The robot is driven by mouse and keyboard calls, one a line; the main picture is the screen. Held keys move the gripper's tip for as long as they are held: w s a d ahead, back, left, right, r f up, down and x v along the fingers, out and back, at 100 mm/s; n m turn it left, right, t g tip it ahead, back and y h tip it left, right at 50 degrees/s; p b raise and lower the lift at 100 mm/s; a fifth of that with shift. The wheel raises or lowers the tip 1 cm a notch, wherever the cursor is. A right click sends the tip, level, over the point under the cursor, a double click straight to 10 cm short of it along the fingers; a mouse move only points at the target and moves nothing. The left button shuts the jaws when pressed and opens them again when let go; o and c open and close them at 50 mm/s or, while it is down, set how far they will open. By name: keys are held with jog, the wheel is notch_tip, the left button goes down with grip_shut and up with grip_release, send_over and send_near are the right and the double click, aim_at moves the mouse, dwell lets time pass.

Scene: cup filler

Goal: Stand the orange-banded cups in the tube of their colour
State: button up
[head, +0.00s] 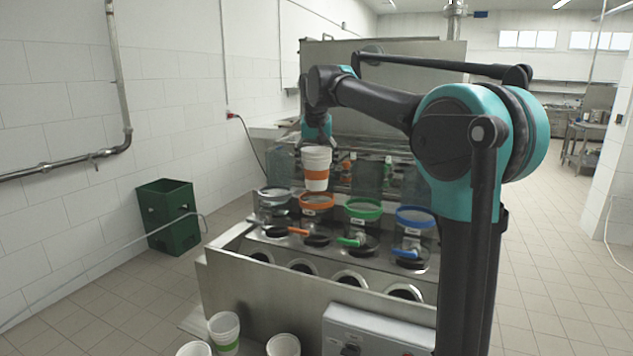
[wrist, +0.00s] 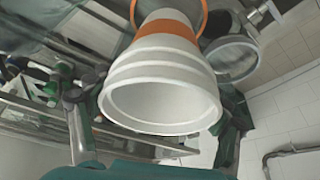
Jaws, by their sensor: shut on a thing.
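A white cup with an orange band (head: 316,169) hangs upright from my gripper (head: 317,146), which is shut on it near its rim. The orange-rimmed tube (head: 317,202) is just below the cup in the head view. In the wrist view the held cup (wrist: 162,88) fills the middle with its open mouth facing the camera. Its orange band shows beyond, with part of an orange ring behind its far end. I cannot tell whether the cup's bottom touches the tube.
A grey-rimmed tube (head: 274,193) stands left of the orange one, a green-rimmed (head: 363,209) and a blue-rimmed tube (head: 415,216) to its right. A green-banded cup (head: 224,334) and two more white cups stand at the front. A green bin (head: 168,216) is on the floor at left.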

aim_at(317, 152)
jog(key=shift+f, duration=2.9)
jog(key=o, duration=1.1)
jog(key=shift+f, duration=0.1)
jog(key=shift+o, duration=0.2)
jog(key=v, duration=1.2)
